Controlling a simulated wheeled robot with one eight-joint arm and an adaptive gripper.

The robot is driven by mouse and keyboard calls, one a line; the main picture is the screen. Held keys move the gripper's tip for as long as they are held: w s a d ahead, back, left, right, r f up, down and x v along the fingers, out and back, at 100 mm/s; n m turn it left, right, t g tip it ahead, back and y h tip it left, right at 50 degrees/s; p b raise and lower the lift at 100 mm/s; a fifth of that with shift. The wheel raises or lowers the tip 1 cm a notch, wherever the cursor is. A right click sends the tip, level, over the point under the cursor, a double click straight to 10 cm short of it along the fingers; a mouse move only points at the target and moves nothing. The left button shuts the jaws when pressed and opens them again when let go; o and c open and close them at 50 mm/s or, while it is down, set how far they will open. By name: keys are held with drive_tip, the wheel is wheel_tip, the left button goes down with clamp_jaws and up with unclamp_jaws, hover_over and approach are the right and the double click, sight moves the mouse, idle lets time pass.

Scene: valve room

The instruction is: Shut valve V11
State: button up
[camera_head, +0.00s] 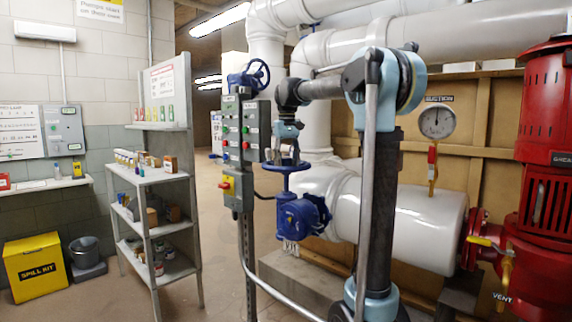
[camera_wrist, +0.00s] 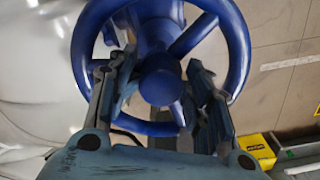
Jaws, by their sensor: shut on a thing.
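A blue handwheel (camera_head: 286,168) sits flat on a blue valve body (camera_head: 302,217) on the white pipe. My gripper (camera_head: 288,157) points down onto this wheel from above. In the wrist view the wheel's rim (camera_wrist: 240,50), spokes and round hub (camera_wrist: 160,80) fill the middle. My gripper (camera_wrist: 162,78) has one finger on each side of the hub, reaching in among the spokes, and is shut on the wheel. Parts of the lower rim are hidden behind the fingers.
A second blue handwheel (camera_head: 260,73) is higher up behind the grey control panel (camera_head: 238,130), which stands left of my gripper. A red pump (camera_head: 545,180) and pressure gauge (camera_head: 436,122) are right. A shelf rack (camera_head: 150,178) and yellow spill kit (camera_head: 36,267) are left.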

drive_tip(key=m, duration=0.4)
drive_tip(key=shift+s+a+f+m, duration=0.1)
drive_tip(key=shift+f+m, duration=0.05)
drive_tip(key=shift+m, duration=0.25)
drive_tip(key=m, duration=0.9)
drive_tip(key=shift+m, duration=2.3)
drive_tip(key=o, duration=0.9)
drive_tip(key=shift+w, duration=0.2)
